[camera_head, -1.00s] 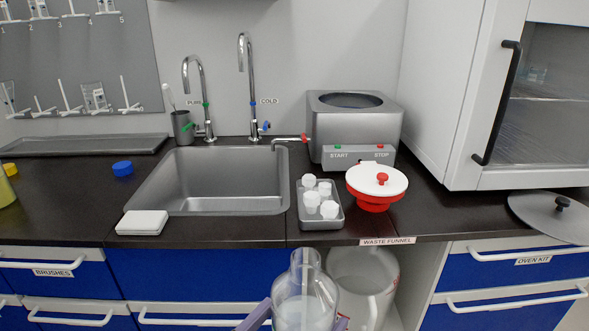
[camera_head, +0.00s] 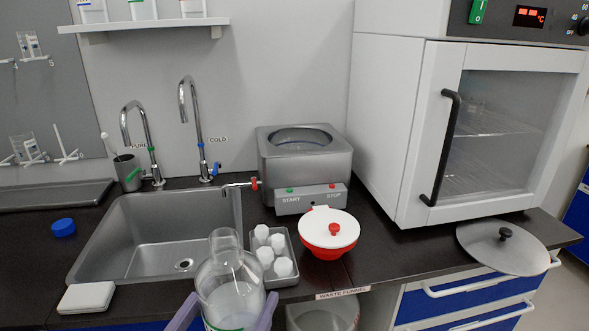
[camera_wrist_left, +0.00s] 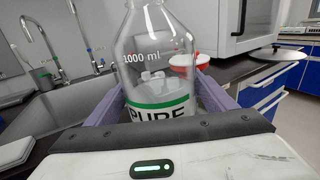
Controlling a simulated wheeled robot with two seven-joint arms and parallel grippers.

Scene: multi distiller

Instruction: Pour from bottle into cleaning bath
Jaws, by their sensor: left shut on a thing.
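The bottle (camera_head: 228,276) is clear glass with a green-banded label reading PURE, and it also shows in the left wrist view (camera_wrist_left: 155,75). It is upright, with liquid low inside. My left gripper (camera_head: 226,318) has its purple fingers shut on the bottle, one finger on each side, as the left wrist view (camera_wrist_left: 160,105) also shows. The bottle is in front of the counter's front edge, before the sink and the cap tray. The cleaning bath (camera_head: 305,165) is a grey metal box with a round open top and START and STOP buttons, at the back of the counter. My right gripper is out of view.
A red waste funnel (camera_head: 328,232) with a white lid and a tray (camera_head: 287,281) of white caps stand before the bath. The sink (camera_head: 150,240) with two taps is left. An oven (camera_head: 480,140) and a round lid (camera_head: 500,248) are right.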

